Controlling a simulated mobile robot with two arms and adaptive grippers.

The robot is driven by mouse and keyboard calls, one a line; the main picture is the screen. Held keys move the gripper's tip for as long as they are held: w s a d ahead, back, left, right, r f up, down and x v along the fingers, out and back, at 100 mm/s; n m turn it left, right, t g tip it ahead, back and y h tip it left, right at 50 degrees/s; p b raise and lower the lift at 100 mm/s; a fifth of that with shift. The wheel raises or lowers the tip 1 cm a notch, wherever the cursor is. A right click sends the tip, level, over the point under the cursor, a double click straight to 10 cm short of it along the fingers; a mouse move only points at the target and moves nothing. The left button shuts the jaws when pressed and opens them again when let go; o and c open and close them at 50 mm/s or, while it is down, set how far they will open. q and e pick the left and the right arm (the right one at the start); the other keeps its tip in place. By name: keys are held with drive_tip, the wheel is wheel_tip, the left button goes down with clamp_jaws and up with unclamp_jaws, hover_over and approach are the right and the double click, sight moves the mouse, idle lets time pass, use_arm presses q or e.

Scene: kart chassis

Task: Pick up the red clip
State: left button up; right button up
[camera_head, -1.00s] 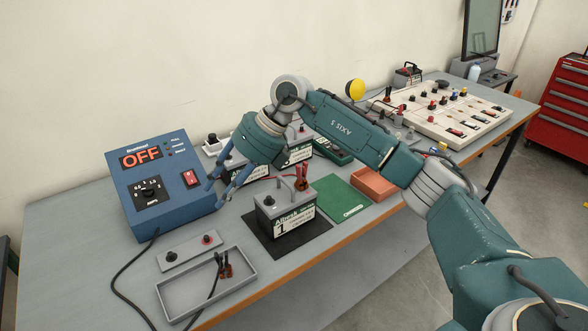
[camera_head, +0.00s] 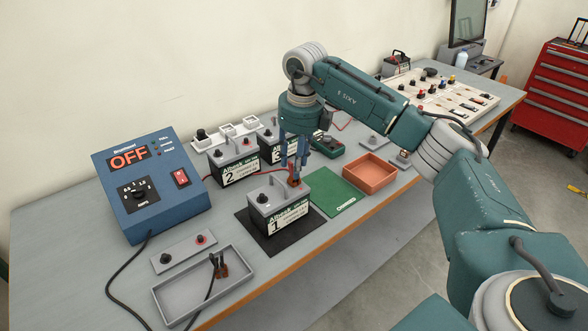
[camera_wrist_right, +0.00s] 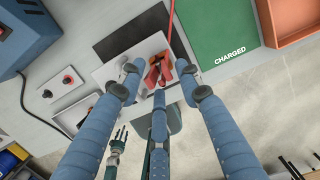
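The red clip (camera_head: 295,183) stands on the terminal at the back right of battery 1 (camera_head: 280,217), with a red cable running from it. My right gripper (camera_head: 293,164) points down right over it. In the right wrist view the red clip (camera_wrist_right: 157,72) lies between the spread fingers of my right gripper (camera_wrist_right: 158,76). The fingers look apart, with no clear grip on the clip. A teal hand with dark, spread fingers, apparently my left gripper (camera_wrist_right: 121,138), shows low and far off in the wrist view; it does not show in the head view.
The blue charger (camera_head: 150,185) reading OFF stands at left. A grey tray (camera_head: 160,298) holds black-cabled clips. Batteries 2 (camera_head: 238,172) and 3 stand close behind battery 1. A green CHARGED mat (camera_head: 338,192) and an orange tray (camera_head: 370,173) lie to the right.

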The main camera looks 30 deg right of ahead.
drive_tip(key=f, duration=0.3)
drive_tip(key=shift+w+d+f+p, duration=0.1)
drive_tip(key=shift+w+f+p, duration=0.05)
drive_tip(key=shift+w+p, duration=0.2)
drive_tip(key=shift+c, duration=0.3)
clamp_jaws()
